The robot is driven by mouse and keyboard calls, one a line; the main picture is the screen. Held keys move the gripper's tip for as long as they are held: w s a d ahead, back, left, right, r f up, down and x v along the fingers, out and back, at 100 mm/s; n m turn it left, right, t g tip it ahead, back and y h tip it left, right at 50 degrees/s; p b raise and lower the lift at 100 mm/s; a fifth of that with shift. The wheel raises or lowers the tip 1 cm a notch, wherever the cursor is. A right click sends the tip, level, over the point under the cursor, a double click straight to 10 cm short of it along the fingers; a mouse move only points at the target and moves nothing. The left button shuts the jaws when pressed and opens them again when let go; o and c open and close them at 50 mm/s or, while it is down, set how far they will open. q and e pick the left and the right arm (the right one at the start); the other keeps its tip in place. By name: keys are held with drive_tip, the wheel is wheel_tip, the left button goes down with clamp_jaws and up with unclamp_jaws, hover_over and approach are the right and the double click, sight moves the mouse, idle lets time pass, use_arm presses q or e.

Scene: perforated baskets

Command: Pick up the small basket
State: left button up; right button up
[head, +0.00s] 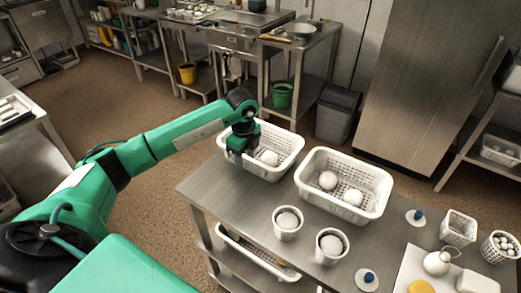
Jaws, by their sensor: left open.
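Two white perforated rectangular baskets stand on the steel table. The left basket (287,159) holds a white ball (269,158), and the right basket (352,212) holds a few white balls. My left gripper (238,158) is open at the left wall of the left basket, pointing down; I cannot tell whether its fingers straddle or touch the rim. Smaller containers include two round white ones, one (288,235) near the middle and one (330,258) in front, each with a round white thing inside. A small square basket (459,229) and a small round basket (499,248) stand at the right.
The steel table (235,195) has bare room left of the round containers. A white board (412,265) with a white jar and a yellow item lies at the front right. Blue-knobbed lids (415,216) lie nearby. A tall steel cabinet (425,80) stands behind.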

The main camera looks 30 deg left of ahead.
use_arm(q)
clamp_jaws()
drive_tip(key=shift+r, duration=0.15)
